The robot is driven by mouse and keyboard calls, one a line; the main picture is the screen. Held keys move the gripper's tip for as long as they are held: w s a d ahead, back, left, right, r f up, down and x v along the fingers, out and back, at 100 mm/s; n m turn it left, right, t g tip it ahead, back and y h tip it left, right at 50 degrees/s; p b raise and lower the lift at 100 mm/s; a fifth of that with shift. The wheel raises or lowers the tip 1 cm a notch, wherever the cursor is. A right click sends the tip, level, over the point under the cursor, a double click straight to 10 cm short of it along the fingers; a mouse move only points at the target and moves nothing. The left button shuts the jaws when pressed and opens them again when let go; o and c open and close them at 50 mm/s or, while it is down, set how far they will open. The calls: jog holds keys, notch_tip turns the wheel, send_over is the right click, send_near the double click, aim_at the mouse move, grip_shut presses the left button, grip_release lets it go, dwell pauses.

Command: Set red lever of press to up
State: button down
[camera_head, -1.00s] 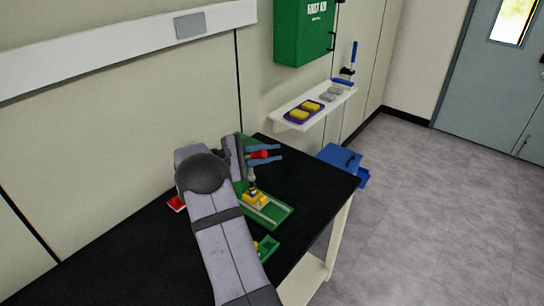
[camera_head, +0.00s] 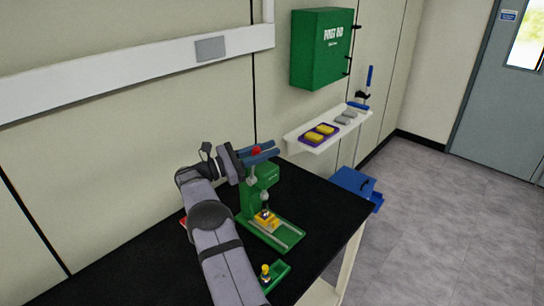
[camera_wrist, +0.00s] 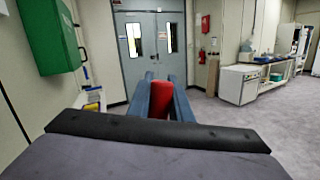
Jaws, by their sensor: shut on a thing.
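The green press (camera_head: 246,205) stands on the black table. A yellow piece (camera_head: 266,219) sits on its base under the press ram. The red lever (camera_head: 256,151) shows its red end between the blue fingers of my gripper (camera_head: 260,152), above the top of the press. In the wrist view the red lever end (camera_wrist: 160,98) sits between the two blue fingers, and my gripper (camera_wrist: 161,98) is shut on it. The rest of the lever is hidden by my gripper and wrist.
A small green holder with a yellow knobbed piece (camera_head: 265,273) is at the table's front. A white shelf (camera_head: 304,146) carries a purple tray with yellow blocks, and grey blocks. A green first aid box (camera_head: 320,48) hangs above. A blue box (camera_head: 356,186) is beyond the table.

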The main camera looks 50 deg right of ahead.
jog(key=shift+w+r+n, duration=0.1)
jog(key=shift+w+n, duration=0.15)
jog(key=shift+n, duration=0.05)
jog(key=shift+r, duration=0.1)
jog(key=c, duration=1.6)
grip_release()
jog(key=shift+w, duration=0.1)
jog(key=shift+w+a+f+b, duration=0.2)
jog(key=shift+a+f+b, duration=0.1)
jog(key=shift+a+b, duration=0.1)
jog(key=shift+b+v, duration=1.6)
jog(key=shift+v, duration=1.6)
jog(key=shift+r, duration=0.1)
